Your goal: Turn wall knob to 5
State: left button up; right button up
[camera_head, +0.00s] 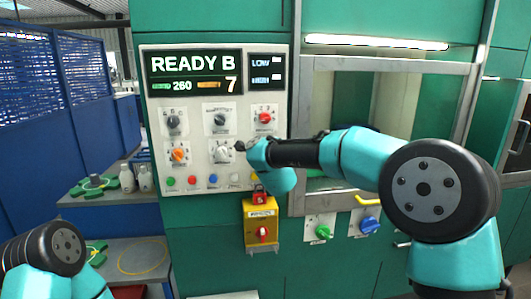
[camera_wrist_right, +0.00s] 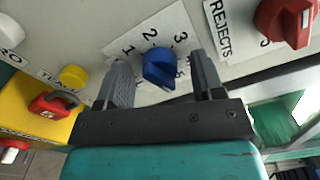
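A blue knob (camera_wrist_right: 159,68) on a white dial plate (camera_wrist_right: 178,18) shows in the right wrist view. The numerals 1, 2 and 3 are readable around it; a 5 is partly visible at its lower right. Which numeral the knob points to is not clear. My right gripper (camera_wrist_right: 160,60) is open, with one finger on each side of the blue knob; contact cannot be told. In the head view my right gripper (camera_head: 246,147) is at the wall panel (camera_head: 150,110) and the blue knob is hidden behind it. My left gripper is out of view.
A red knob (camera_wrist_right: 286,20) marked REJECTS, a yellow button (camera_wrist_right: 73,76) and a red padlock (camera_wrist_right: 54,104) are close to the right gripper. The display (camera_head: 194,73) reads READY B, 260 and 7. White bottles (camera_head: 127,178) stand at the left.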

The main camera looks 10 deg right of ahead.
jog(key=s, duration=1.7)
jog(key=shift+s+d, duration=0.2)
jog(key=shift+s, duration=0.05)
